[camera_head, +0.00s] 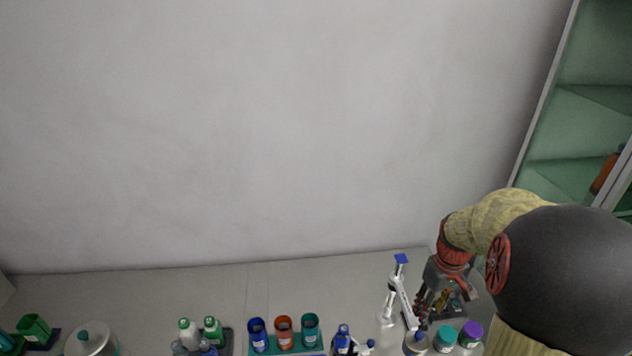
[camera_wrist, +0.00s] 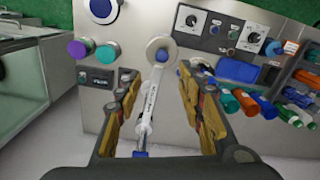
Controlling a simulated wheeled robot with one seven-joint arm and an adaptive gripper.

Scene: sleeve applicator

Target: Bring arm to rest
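My arm is at the right of the head view, reaching down over the bench. My gripper (camera_head: 428,303) is low beside a slim white stand with a blue top (camera_head: 402,285). In the wrist view my gripper (camera_wrist: 162,88) is open, its two fingers wide apart. A white bar (camera_wrist: 148,108) with a blue end shows between the fingers, running from a round grey piece with a blue centre (camera_wrist: 161,52). It looks apart from both fingers, and nothing appears gripped. How far the bar is from the fingertips is hard to tell.
Purple (camera_head: 470,333) and teal (camera_head: 445,338) capped containers stand close below my gripper. Blue, orange and teal cups (camera_head: 284,330) stand mid-bench, with green-capped bottles (camera_head: 212,331) further left. A green-shelved cabinet (camera_head: 580,130) stands at right. The air before the wall is clear.

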